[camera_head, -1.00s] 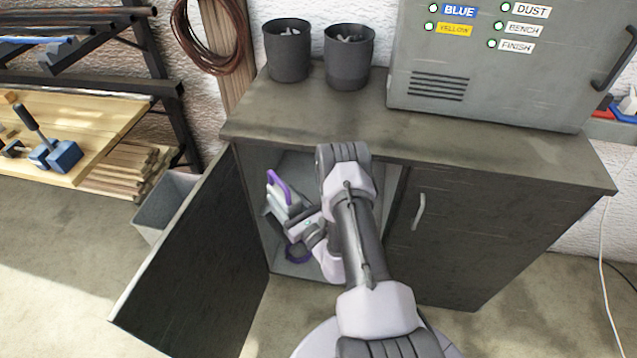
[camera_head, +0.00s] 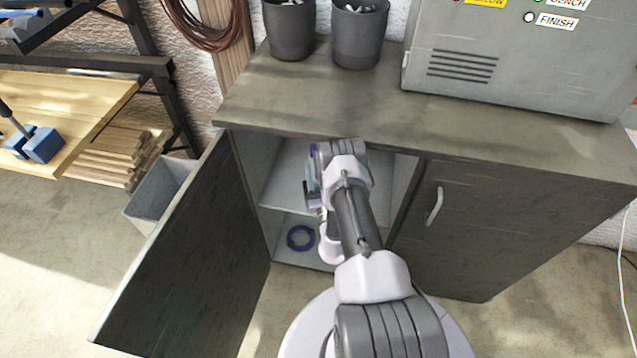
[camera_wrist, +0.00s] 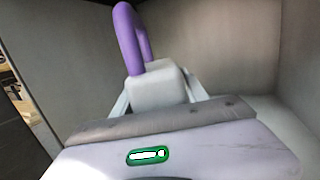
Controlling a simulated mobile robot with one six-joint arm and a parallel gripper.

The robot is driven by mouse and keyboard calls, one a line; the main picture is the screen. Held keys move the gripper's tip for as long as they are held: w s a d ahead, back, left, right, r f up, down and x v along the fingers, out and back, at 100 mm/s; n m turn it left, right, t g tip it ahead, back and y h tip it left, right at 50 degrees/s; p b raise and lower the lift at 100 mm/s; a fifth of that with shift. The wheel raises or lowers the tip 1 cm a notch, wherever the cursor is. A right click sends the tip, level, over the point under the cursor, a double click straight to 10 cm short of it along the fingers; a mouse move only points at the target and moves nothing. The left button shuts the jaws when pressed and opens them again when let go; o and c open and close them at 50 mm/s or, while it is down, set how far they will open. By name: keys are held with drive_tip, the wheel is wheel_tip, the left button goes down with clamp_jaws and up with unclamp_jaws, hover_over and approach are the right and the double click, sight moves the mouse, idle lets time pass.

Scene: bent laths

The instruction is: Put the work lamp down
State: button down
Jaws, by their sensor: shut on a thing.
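The work lamp, a pale block with a purple loop handle, is in my gripper (camera_wrist: 159,92). In the wrist view the lamp (camera_wrist: 153,85) sits between the two fingers, its handle upright and leaning slightly left. In the head view only a bit of the purple handle (camera_head: 313,151) shows; my arm hides most of the lamp and the gripper. The lamp is inside the open cupboard (camera_head: 288,185), above the inner shelf. I cannot tell whether it touches the shelf.
A purple ring (camera_head: 300,238) lies in the cupboard's lower compartment. The open door (camera_head: 180,265) stands out at the left, and the right door (camera_head: 470,225) is shut. A grey bin (camera_head: 155,195) stands behind the open door.

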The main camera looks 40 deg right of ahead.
drive_tip(key=w+d+f+b, duration=0.4)
drive_tip(key=w+d+b, duration=0.2)
drive_tip(key=w+d, duration=0.1)
drive_tip(key=shift+w+d+f+b, duration=0.15)
drive_tip(key=shift+d+b, duration=0.15)
drive_tip(key=shift+d, duration=0.3)
drive_tip(key=c, duration=0.6)
unclamp_jaws()
drive_tip(key=shift+f, duration=0.2)
drive_tip(key=p+v, duration=0.2)
drive_tip(key=v, duration=0.1)
drive_tip(key=p+v, duration=0.2)
drive_tip(key=v, duration=0.2)
drive_tip(key=p+v, duration=0.2)
drive_tip(key=v, duration=0.2)
drive_tip(key=shift+s+a+r, duration=0.15)
drive_tip(key=shift+s+r, duration=0.05)
drive_tip(key=shift+r, duration=0.1)
drive_tip(key=shift+s+a+f, duration=0.15)
drive_tip(key=shift+s+f, duration=0.05)
drive_tip(key=shift+s, duration=0.1)
